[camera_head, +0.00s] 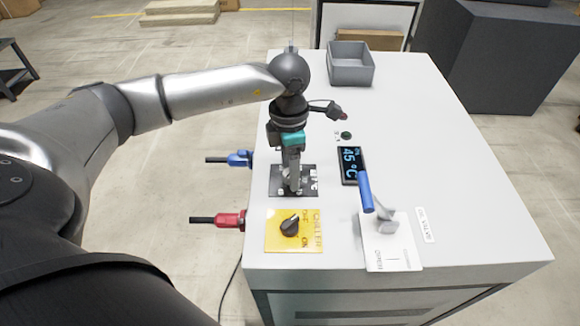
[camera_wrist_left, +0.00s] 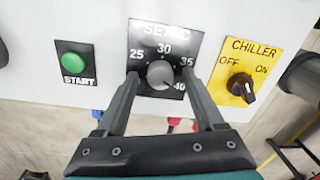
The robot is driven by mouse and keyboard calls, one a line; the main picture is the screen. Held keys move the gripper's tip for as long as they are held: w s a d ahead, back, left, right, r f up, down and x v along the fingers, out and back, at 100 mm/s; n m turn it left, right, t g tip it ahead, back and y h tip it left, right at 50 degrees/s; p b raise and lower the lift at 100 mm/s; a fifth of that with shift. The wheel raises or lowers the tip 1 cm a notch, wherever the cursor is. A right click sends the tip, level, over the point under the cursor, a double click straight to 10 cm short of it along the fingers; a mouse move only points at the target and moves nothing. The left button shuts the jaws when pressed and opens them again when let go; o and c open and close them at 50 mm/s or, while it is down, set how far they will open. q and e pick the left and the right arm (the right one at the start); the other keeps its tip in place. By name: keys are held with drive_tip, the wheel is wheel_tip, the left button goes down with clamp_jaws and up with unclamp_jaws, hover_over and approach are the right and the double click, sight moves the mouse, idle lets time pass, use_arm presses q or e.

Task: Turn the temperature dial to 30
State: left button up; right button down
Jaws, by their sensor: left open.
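The temperature dial (camera_wrist_left: 160,75) is a small round silver-grey knob on a black SET °C panel (camera_wrist_left: 148,38). Labels 25, 30, 35 and 40 ring it in the left wrist view; 30 is straight above the knob. The knob's pointer direction is hard to make out. My left gripper (camera_wrist_left: 160,78) is open, with one finger on each side of the knob; whether they touch it is unclear. In the head view my left gripper (camera_head: 292,184) points down over the black panel (camera_head: 309,190) and hides the dial. The display (camera_head: 351,165) reads 45 °C.
A yellow CHILLER panel (camera_head: 273,240) with a black switch (camera_head: 289,227) lies nearer me. A blue-handled oil valve (camera_head: 366,192) stands to the right. A green START button (camera_wrist_left: 73,62) and a grey bin (camera_head: 351,66) are farther back. Blue (camera_head: 238,159) and red (camera_head: 231,219) connectors stick out left.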

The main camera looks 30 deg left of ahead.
use_arm(q)
clamp_jaws()
idle(0.6)
